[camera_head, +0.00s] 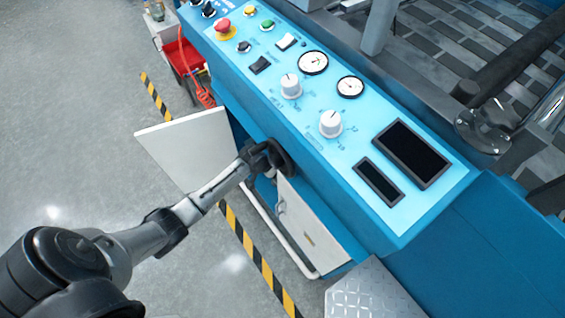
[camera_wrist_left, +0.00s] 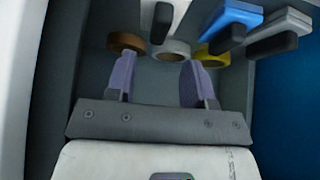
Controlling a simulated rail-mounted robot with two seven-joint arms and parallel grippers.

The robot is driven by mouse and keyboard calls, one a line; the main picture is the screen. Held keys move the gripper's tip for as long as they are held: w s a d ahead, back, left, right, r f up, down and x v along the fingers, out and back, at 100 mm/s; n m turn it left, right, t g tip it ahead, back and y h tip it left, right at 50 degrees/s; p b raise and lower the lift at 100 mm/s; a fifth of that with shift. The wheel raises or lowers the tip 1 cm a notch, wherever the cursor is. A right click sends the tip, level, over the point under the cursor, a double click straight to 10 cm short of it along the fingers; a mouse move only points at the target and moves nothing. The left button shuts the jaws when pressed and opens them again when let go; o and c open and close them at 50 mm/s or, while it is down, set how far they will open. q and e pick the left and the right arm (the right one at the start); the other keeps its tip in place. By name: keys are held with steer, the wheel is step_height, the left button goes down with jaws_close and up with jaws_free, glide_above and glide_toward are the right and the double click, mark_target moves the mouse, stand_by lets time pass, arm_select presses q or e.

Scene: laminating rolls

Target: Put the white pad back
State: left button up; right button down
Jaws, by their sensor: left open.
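In the left wrist view a white pad (camera_wrist_left: 148,10) with a black handle is at the top, beyond my fingertips and partly cut off by the frame edge. A paler grey-white pad (camera_wrist_left: 290,24) with a black handle is at the upper right, beside a blue pad (camera_wrist_left: 232,17). I cannot tell for sure which is the task's white pad. My left gripper (camera_wrist_left: 158,62) is open, its two purple fingers apart with nothing held between them. In the head view my left arm reaches in under the console, and its fingers are hidden. My right gripper is in neither view.
Brown (camera_wrist_left: 127,42), white (camera_wrist_left: 172,49) and yellow (camera_wrist_left: 214,54) rolls lie near my fingertips inside a grey compartment. White door panels (camera_head: 190,143) stand open below the blue control console (camera_head: 310,105). A red crate (camera_head: 186,58) stands on the floor.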

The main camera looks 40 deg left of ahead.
arm_select(q)
steer(key=p+v, duration=0.2)
steer(key=v, duration=0.3)
steer(key=shift+s+r, duration=0.1)
steer(key=shift+r, duration=0.05)
